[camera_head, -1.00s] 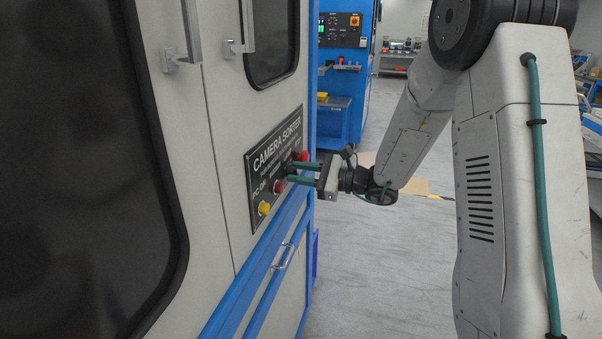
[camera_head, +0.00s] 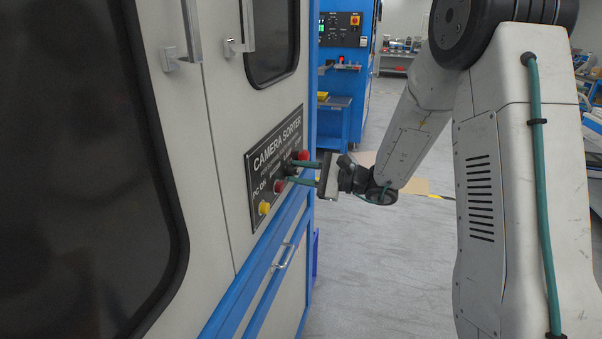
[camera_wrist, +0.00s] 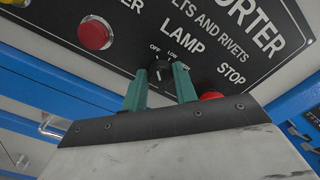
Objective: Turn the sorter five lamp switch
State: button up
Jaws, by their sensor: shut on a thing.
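The lamp switch (camera_wrist: 159,70) is a small black rotary knob under the word LAMP on the black panel, with OFF and LOW marks beside it in the wrist view. My gripper (camera_wrist: 160,78) has its two green fingertips on either side of the knob and is shut on it. In the head view my gripper (camera_head: 291,172) reaches the panel from the right, and its fingers largely hide the knob. The camera sorter panel (camera_head: 262,158) is on the pale machine's side. The knob's exact pointer setting is not clear.
A red button (camera_wrist: 94,34) lies left of the knob and a red stop button (camera_wrist: 211,97) lies close to the right finger. A yellow button (camera_head: 264,208) is at the panel's near end. A blue rail (camera_head: 250,262) runs below. The floor at right is clear.

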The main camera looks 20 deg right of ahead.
jog(key=o, duration=0.9)
jog(key=shift+o, duration=0.2)
jog(key=v, duration=0.7)
jog(key=shift+s+d, duration=0.25)
jog(key=shift+d, duration=0.05)
